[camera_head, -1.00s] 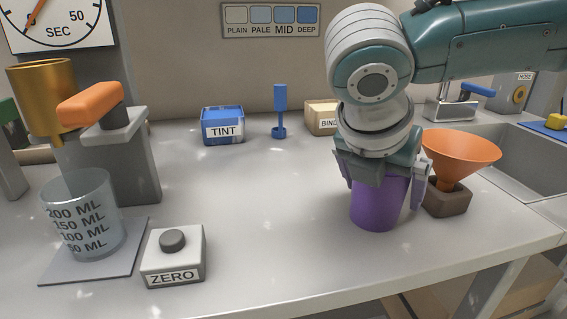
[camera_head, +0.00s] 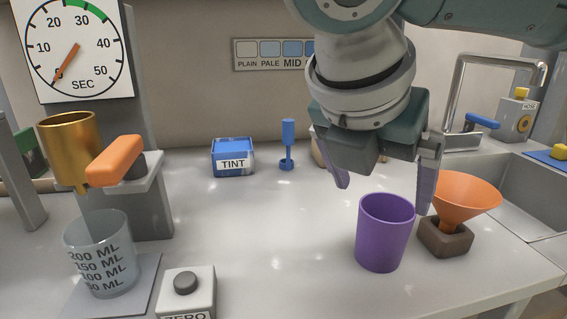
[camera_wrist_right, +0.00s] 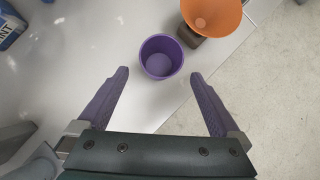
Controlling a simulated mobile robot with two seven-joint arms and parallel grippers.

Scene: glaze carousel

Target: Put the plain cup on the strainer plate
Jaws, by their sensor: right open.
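A purple cup (camera_head: 385,235) stands upright and open-topped on the grey counter near its front right. It looks empty in the right wrist view (camera_wrist_right: 161,60). My right gripper (camera_head: 384,198) is open and empty above and behind the cup, with its fingers apart. The right wrist view shows both fingers (camera_wrist_right: 160,74) spread, with the cup beyond their tips. I cannot identify a strainer plate for certain in either view. My left gripper is not in view.
An orange funnel (camera_head: 466,198) in a brown block (camera_head: 446,240) stands close right of the cup, before the sink (camera_head: 510,170). At left are a glass beaker (camera_head: 100,262), a ZERO button box (camera_head: 200,292) and a brass hopper (camera_head: 68,145). The counter's middle is clear.

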